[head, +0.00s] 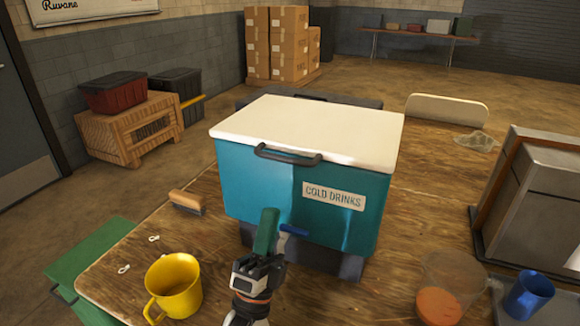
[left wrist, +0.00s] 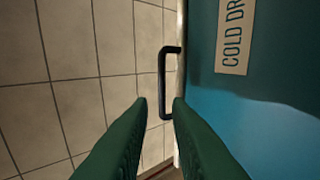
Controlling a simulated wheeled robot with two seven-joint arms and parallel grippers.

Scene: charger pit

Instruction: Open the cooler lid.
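The teal cooler (head: 270,195) stands on the wooden table with its white lid (head: 310,130) shut flat on top. A dark bar handle (head: 288,156) runs along the lid's front edge. A "COLD DRINKS" label is on the front. My left gripper (head: 268,214), with green fingers, is in front of the cooler, below the handle. In the left wrist view, its fingers (left wrist: 159,102) are apart with nothing between them, and the handle (left wrist: 166,82) shows just beyond the tips. My right gripper is not in view.
A clear cup with orange contents (head: 440,303), a blue cup (head: 529,294) and a metal box (head: 535,195) are at the right. The tabletop right of the cooler is mostly clear.

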